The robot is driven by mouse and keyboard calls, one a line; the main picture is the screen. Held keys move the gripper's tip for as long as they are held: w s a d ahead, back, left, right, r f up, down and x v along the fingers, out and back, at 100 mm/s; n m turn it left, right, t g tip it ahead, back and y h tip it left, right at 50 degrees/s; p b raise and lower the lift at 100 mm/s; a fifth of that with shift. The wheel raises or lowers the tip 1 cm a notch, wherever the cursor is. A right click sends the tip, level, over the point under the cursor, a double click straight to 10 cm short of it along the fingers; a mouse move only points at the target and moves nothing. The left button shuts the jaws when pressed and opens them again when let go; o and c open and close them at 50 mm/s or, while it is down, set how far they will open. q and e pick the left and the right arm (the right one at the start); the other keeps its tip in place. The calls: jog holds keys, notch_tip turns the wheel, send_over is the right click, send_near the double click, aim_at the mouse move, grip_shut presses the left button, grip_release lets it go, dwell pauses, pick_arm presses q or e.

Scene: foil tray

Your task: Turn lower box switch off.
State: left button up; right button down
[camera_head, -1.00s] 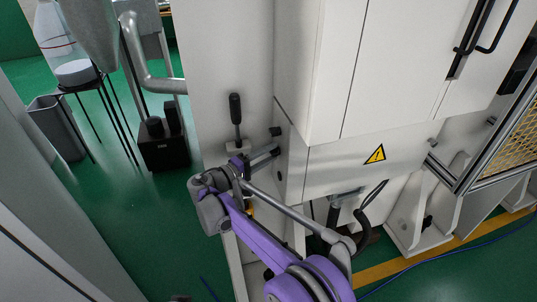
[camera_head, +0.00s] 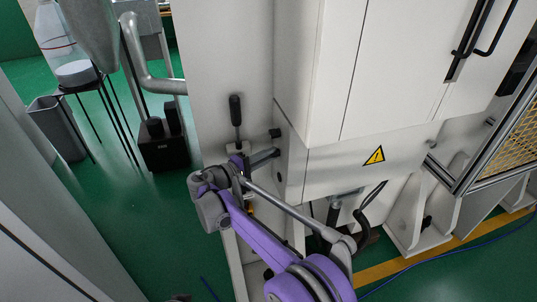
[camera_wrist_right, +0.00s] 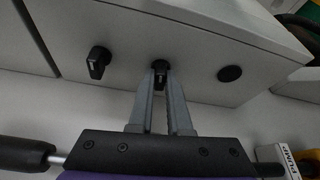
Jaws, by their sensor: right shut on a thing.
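In the wrist view two black switches sit on the side face of the light grey box (camera_wrist_right: 200,35). The first black switch (camera_wrist_right: 97,62) is free, at the left. The other, the lower box switch (camera_wrist_right: 160,66), is between the fingertips of my right gripper (camera_wrist_right: 161,76), which is shut on it. The head view shows my right gripper (camera_head: 277,154) against the side of the white cabinet's lower box (camera_head: 340,170); the gripped switch is hidden there. The free switch (camera_head: 275,133) shows just above the fingers. My left gripper is not in view.
A flat round black part (camera_wrist_right: 230,73) sits on the same face, right of the fingers. A black-handled lever (camera_head: 236,110) stands left of my gripper. A yellow warning sign (camera_head: 374,155) marks the box front.

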jog(key=n+p, duration=0.1)
jog(key=n, duration=0.1)
jog(key=n+g, duration=0.1)
jog(key=shift+r+n+g+y+p, duration=0.15)
jog(key=shift+n+g+y+p, duration=0.15)
jog(key=shift+n+y+p, duration=0.1)
dwell(0.5)
jog(key=c, duration=0.9)
grip_release()
jog(key=shift+o, duration=0.2)
jog(key=v, duration=1.1)
jog(key=shift+o, duration=0.3)
jog(key=shift+w, duration=0.15)
